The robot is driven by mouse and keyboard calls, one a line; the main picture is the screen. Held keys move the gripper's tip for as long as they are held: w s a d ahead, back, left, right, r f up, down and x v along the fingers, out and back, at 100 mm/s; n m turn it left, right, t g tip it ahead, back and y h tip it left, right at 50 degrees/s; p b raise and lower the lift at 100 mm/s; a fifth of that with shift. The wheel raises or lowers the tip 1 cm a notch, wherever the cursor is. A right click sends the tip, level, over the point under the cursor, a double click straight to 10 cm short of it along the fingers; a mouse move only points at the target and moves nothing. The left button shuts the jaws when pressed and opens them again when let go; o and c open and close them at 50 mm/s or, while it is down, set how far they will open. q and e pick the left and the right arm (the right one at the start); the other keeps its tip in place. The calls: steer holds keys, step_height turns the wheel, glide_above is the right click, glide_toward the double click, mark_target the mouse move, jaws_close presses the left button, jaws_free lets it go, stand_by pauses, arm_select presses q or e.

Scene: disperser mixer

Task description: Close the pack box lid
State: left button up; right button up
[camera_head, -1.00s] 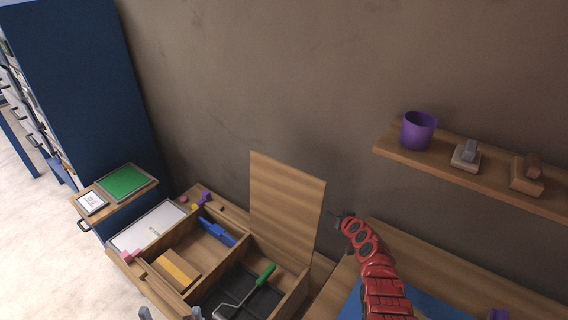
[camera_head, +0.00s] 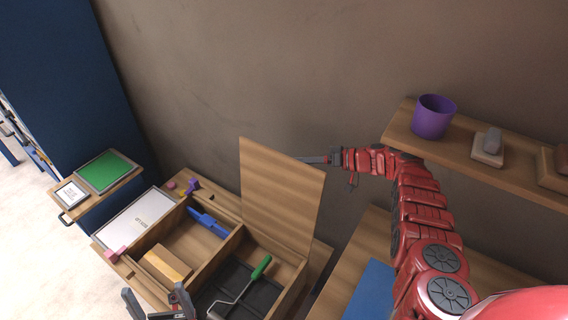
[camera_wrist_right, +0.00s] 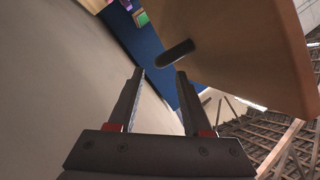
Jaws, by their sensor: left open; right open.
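The pack box (camera_head: 197,281) is a wooden box with compartments, and its lid (camera_head: 281,190) stands upright along the back right. In the right wrist view the lid (camera_wrist_right: 245,50) fills the upper right, with a dark rounded handle-like piece (camera_wrist_right: 175,52) on it. My right gripper (camera_head: 310,160) reaches in from the right to the lid's upper right edge, its tips partly hidden behind the lid. Its open fingers (camera_wrist_right: 160,78) point towards the dark piece, with nothing between them. My left gripper (camera_head: 156,300) is open and empty at the bottom, over the box's front.
The box holds a blue tool (camera_head: 208,222), a yellow-topped block (camera_head: 168,264) and a green-handled roller (camera_head: 243,287) in a black tray. A shelf (camera_head: 460,160) with a purple cup (camera_head: 433,117) is close above my right arm. The wall is behind the lid.

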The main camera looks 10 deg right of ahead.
mark_target(284, 161)
steer(key=b+x, duration=0.5)
steer(key=x, duration=0.2)
steer(key=shift+d+f, duration=0.1)
steer(key=shift+w, duration=0.1)
jaws_close()
stand_by(1.0)
